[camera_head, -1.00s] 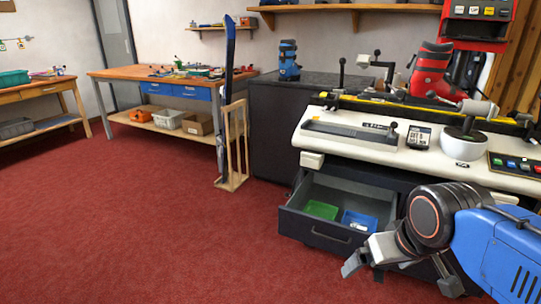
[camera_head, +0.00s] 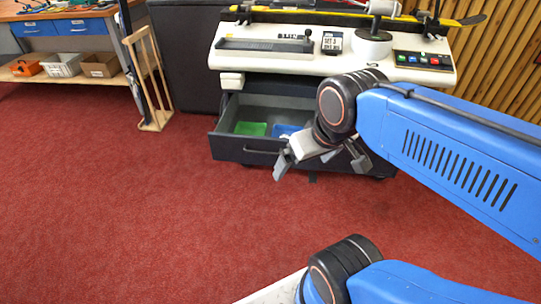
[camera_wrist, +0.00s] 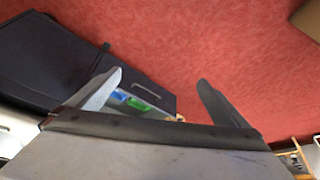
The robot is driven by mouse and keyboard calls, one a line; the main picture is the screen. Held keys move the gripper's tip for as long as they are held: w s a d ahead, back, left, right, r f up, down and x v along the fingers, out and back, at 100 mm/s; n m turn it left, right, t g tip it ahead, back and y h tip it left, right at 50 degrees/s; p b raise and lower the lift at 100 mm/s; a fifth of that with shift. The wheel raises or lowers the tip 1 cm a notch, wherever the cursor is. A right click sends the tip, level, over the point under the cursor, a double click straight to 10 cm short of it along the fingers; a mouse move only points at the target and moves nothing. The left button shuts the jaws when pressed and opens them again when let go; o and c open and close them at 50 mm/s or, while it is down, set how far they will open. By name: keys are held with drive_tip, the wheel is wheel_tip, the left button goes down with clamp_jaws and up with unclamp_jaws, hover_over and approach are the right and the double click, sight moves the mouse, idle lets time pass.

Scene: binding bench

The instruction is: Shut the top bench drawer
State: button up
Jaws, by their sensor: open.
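The top bench drawer (camera_head: 232,151) stands pulled out under the white bench top, with a dark front and a bar handle. A green tray (camera_head: 251,128) and a blue tray (camera_head: 287,130) lie inside it. My gripper (camera_head: 321,164) is open and empty, in front of the drawer's right part, and hides some of it. I cannot tell whether it touches the drawer. In the wrist view, the drawer front (camera_wrist: 163,102) with its handle shows between my spread fingers (camera_wrist: 160,76), beyond them.
The white bench top (camera_head: 285,61) carries a ski, a small display, a bowl and a button panel. A dark cabinet (camera_head: 187,60) and a wooden rack (camera_head: 150,75) stand to the left. Red carpet (camera_head: 130,220) lies clear in front.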

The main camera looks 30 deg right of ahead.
drive_tip(key=shift+w, duration=0.1)
drive_tip(key=c, duration=0.5)
drive_tip(key=shift+w+n, duration=0.3)
drive_tip(key=shift+n, duration=0.1)
drive_tip(key=c, duration=0.5)
drive_tip(key=w+n, duration=0.4)
drive_tip(key=w, duration=0.1)
drive_tip(key=shift+a+r+g+h, duration=0.1)
drive_tip(key=shift+r+g+h, duration=0.15)
drive_tip(key=shift+g+h, duration=0.05)
clamp_jaws()
drive_tip(key=n+h, duration=0.2)
drive_tip(key=n, duration=2.2)
approach(234, 136)
drive_tip(key=s+a+r, duration=0.2)
drive_tip(key=s+a, duration=0.1)
drive_tip(key=s, duration=0.3)
drive_tip(key=shift+g, duration=0.3)
drive_tip(key=x, duration=0.3)
drive_tip(key=w+x, duration=0.1)
drive_tip(key=x, duration=0.3)
drive_tip(key=w+d+r+x, duration=0.1)
drive_tip(key=x, duration=0.2)
drive_tip(key=shift+f, duration=0.25)
drive_tip(key=shift+w+d, duration=0.55)
drive_tip(key=shift+w, duration=0.25)
